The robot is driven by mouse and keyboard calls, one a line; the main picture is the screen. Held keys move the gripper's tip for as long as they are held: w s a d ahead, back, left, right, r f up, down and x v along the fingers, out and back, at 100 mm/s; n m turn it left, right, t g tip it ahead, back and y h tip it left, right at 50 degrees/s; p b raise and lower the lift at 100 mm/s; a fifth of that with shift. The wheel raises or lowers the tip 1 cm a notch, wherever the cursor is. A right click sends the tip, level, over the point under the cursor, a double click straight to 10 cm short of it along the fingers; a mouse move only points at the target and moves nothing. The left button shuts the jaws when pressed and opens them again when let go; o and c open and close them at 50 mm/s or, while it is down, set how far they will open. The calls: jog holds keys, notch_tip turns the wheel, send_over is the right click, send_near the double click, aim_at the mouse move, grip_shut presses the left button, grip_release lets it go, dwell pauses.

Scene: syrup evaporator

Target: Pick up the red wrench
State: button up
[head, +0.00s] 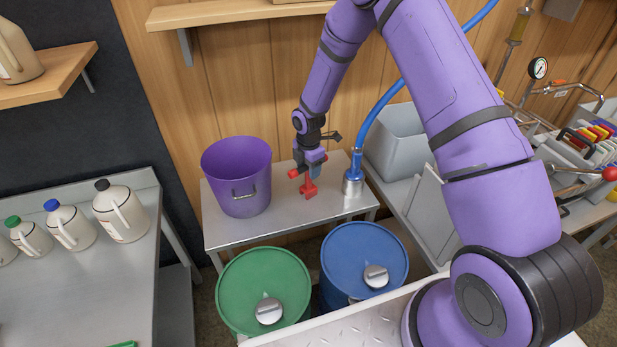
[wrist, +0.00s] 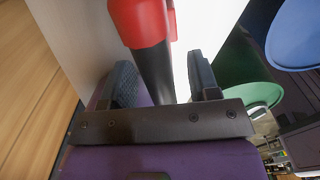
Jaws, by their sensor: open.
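The red wrench (head: 309,188) is at the small metal table, between the purple bucket and the metal fitting of a blue hose. My gripper (head: 312,167) is over the table, right at the wrench, and hides part of it. In the wrist view, the wrench's red part (wrist: 143,20) is at the top, and a dark shaft runs from it down between the two fingers of my gripper (wrist: 162,74). The fingers are apart, one on each side of the shaft. I cannot tell whether either finger touches it.
The purple bucket (head: 237,178) stands left of my gripper, and the blue hose's metal fitting (head: 353,184) is close on its right. A green drum (head: 262,283) and a blue drum (head: 362,252) stand in front. A grey bin (head: 398,142) is to the right.

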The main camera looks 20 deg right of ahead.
jog(key=shift+f, duration=0.85)
grip_shut()
jog(key=shift+r, duration=0.1)
jog(key=shift+r, duration=0.5)
notch_tip(320, 180, up, 2)
jog(key=shift+r, duration=0.15)
jog(key=s+d, duration=0.3)
jog(key=s, duration=0.4)
jog(key=s+d+r, duration=0.1)
jog(key=s+d, duration=0.3)
jog(key=s, duration=0.3)
jog(key=shift+d+r, duration=0.25)
jog(key=shift+d, duration=0.05)
